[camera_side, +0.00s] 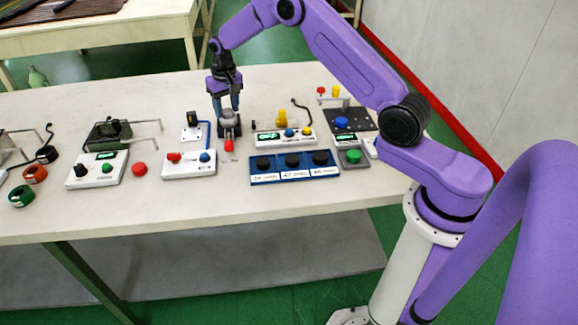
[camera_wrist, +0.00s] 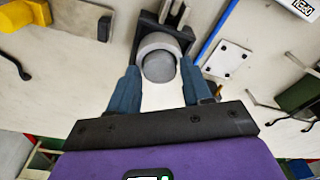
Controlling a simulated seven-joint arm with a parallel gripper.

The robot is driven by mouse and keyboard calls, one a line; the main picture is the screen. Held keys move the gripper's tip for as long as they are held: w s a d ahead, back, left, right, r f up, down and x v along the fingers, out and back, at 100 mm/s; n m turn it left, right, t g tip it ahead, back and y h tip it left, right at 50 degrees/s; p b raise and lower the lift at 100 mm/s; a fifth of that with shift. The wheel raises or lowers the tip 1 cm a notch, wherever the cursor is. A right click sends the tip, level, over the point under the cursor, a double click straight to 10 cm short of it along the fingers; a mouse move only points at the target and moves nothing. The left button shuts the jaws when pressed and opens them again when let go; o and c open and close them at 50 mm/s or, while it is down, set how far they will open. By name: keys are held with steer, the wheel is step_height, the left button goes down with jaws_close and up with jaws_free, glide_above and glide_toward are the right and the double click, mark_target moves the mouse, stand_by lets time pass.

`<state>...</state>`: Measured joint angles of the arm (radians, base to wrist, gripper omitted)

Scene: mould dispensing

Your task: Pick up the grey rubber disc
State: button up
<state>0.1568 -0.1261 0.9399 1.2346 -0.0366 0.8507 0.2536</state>
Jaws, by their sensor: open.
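The grey rubber disc (camera_wrist: 158,66) shows in the wrist view as a round grey face within a paler ring-shaped part (camera_wrist: 150,42). This sits at a dark holder (camera_wrist: 172,24). My gripper (camera_wrist: 159,70) is open, with one blue finger to the left of the disc and one to the right. I see no clear contact, and the height gap cannot be told. In the side view my gripper (camera_side: 227,108) points down over the dark holder (camera_side: 230,127). The disc itself cannot be made out there.
A blue panel with black knobs (camera_side: 294,167) is at front right. A white plate fixture (camera_side: 194,132) is close left, and a unit with a green display (camera_side: 283,137) is close right.

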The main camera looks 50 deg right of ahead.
mark_target(227, 111)
steer(key=shift+c, duration=0.3)
steer(key=c, duration=0.5)
steer(key=shift+c, duration=0.2)
steer(key=shift+r, duration=0.15)
steer(key=shift+r, duration=3.4)
